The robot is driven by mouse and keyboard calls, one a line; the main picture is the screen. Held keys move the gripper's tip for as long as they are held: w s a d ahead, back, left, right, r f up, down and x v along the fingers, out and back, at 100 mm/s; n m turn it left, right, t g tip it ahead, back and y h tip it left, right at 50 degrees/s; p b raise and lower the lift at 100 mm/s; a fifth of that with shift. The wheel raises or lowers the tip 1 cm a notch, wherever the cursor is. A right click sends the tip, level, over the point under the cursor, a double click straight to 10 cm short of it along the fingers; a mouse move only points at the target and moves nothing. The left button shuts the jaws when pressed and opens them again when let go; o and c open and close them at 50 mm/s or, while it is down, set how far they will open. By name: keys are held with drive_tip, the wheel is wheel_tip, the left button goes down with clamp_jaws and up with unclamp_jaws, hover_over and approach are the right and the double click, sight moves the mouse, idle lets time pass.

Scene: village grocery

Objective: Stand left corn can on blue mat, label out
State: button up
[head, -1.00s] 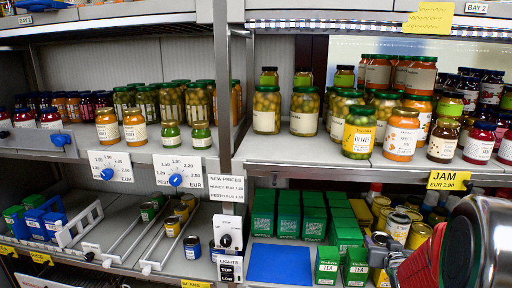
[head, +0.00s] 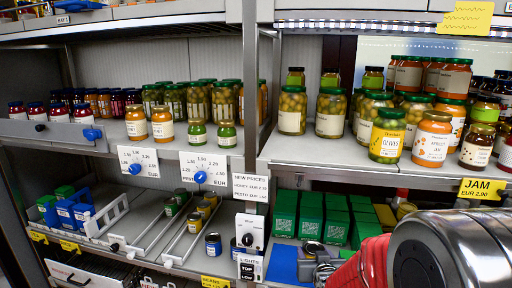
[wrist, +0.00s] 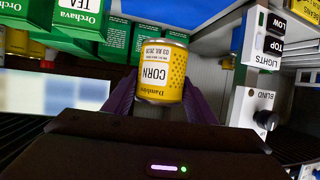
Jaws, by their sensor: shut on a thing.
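The corn can (wrist: 162,68) is yellow, with a white label reading "CORN" and a printed date facing the wrist camera. It appears upside down in that view. My gripper (wrist: 158,92) is shut on it, one purple finger on each side. The blue mat (head: 281,264) lies on the lower shelf; it also shows behind the can in the wrist view (wrist: 182,10). In the head view my gripper (head: 313,264) is at the mat's right side and covers part of it. I cannot tell whether the can touches the mat.
Green tea boxes (head: 310,217) stand behind and beside the mat. The lights control post (head: 249,246) stands close on its left. The upper shelf (head: 330,151) with jars overhangs this space. My arm hides the lower right of the head view.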

drive_tip(key=shift+s+a+f, duration=0.1)
drive_tip(key=shift+a, duration=0.85)
drive_tip(key=shift+s, duration=0.1)
drive_tip(key=shift+s, duration=0.7)
